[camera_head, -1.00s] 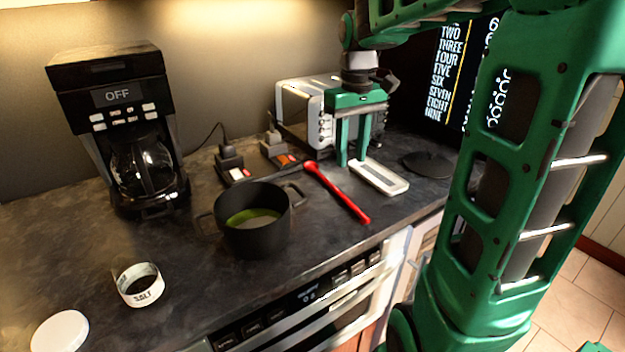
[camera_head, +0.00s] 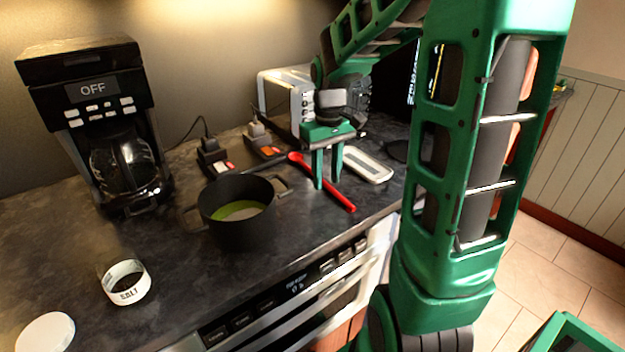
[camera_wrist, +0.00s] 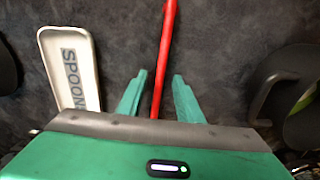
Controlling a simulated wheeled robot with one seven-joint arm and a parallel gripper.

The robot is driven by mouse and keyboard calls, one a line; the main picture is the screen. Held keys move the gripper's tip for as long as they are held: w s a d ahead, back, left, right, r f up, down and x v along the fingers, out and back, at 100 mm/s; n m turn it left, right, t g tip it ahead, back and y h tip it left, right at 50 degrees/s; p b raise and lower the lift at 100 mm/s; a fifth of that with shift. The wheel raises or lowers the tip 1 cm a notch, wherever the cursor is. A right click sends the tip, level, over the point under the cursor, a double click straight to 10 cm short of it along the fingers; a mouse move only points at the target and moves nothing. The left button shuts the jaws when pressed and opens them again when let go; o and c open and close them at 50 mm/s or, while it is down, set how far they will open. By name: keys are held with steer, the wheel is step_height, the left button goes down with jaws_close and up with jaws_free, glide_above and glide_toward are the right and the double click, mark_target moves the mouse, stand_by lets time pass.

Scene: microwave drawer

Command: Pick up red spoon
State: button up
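The red spoon (camera_head: 335,193) lies on the dark countertop, between the black pot and the white spoon rest. My gripper (camera_head: 327,184) points down over the spoon, with its two green fingers apart. In the wrist view the spoon's red handle (camera_wrist: 163,62) runs between the open fingertips (camera_wrist: 159,76) and is not gripped. Its near end is hidden behind my gripper body. The white spoon rest (camera_head: 369,167), marked SPOON, lies empty to the right of the gripper; it is at left in the wrist view (camera_wrist: 88,82).
A black pot (camera_head: 238,228) with green contents stands left of the spoon. A toaster (camera_head: 282,88), two plugged sockets (camera_head: 214,160) and a coffee maker (camera_head: 88,140) stand behind. A white SALT container (camera_head: 126,284) and a white lid (camera_head: 45,332) are at front left.

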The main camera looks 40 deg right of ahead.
steer(key=shift+f, duration=0.35)
steer(key=shift+c, duration=0.4)
jaws_close()
steer(key=shift+r, duration=0.1)
